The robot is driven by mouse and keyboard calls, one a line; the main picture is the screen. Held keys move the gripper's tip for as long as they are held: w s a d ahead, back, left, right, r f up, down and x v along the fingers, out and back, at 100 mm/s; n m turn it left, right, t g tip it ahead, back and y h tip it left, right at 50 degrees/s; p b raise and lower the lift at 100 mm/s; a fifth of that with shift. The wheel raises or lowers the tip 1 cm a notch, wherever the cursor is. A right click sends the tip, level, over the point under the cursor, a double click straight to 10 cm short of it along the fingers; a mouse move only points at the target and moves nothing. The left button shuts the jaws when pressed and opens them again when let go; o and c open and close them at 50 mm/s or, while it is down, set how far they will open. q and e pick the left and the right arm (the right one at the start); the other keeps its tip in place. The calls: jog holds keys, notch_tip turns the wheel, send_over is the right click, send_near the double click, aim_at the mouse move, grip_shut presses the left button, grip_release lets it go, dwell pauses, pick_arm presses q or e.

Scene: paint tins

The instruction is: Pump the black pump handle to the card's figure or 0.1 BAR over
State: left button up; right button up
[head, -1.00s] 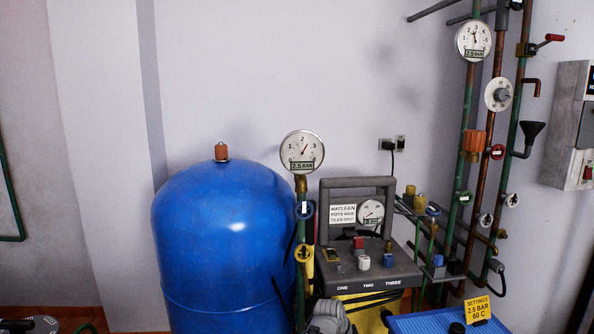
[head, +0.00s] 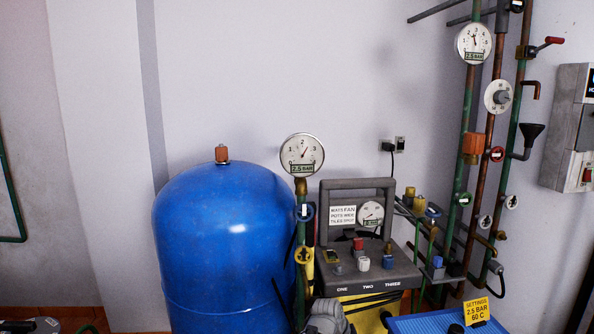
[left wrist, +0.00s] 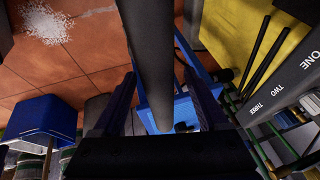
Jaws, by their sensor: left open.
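The yellow card (head: 477,312), at bottom right in the head view, reads SETTINGS 2.5 BAR, 60 C. It stands at a blue tray-like thing (head: 425,322), where a small black knob (head: 456,328) shows at the frame's edge. A round gauge (head: 302,155) labelled 2.5 BAR has its needle up and right. In the left wrist view my left gripper (left wrist: 155,78) is open, with a thick dark grey bar (left wrist: 150,45) between its fingers. The bar may be the pump handle; I cannot tell whether the fingers touch it. My right gripper is not in view.
A big blue tank (head: 228,245) stands left of the gauge. A grey-topped, yellow-sided unit (head: 370,265) marked ONE, TWO, THREE stands beside it. Pipes with valves and another gauge (head: 473,43) run up the right wall. In the left wrist view, a blue box (left wrist: 42,120) is at left.

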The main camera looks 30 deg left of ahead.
pick_arm(q)
jog(key=shift+p+v, duration=2.2)
jog(key=shift+v, duration=0.7)
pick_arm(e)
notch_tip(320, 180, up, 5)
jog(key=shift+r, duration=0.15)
